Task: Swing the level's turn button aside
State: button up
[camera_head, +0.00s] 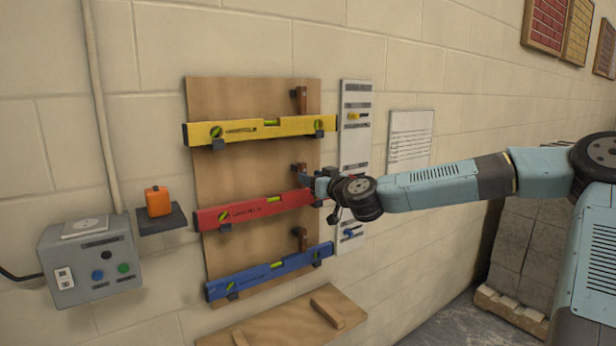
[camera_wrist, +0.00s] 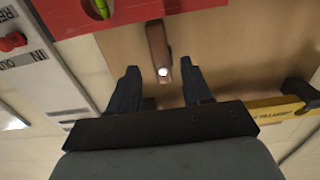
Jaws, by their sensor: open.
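Three levels hang on a wooden board: yellow (camera_head: 250,130), red (camera_head: 245,211) and blue (camera_head: 265,275). Each has a brown wooden turn button near its right end. The red level's button (camera_head: 302,168) stands just above it, partly hidden by my gripper (camera_head: 311,184). In the wrist view, this button (camera_wrist: 156,42) with its pale screw head lies upright, one end at the edge of the red level (camera_wrist: 140,12). My gripper (camera_wrist: 160,68) is open, its two fingers on either side of the button's screw end with gaps. I cannot tell whether they touch the board.
A white panel with a red knob (camera_wrist: 12,41) stands beside the board; it also shows in the head view (camera_head: 353,165). A grey control box (camera_head: 92,262) and an orange item on a shelf (camera_head: 158,201) are at left. A wooden board (camera_head: 270,330) sits below.

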jog(key=shift+x, duration=1.65)
grip_shut()
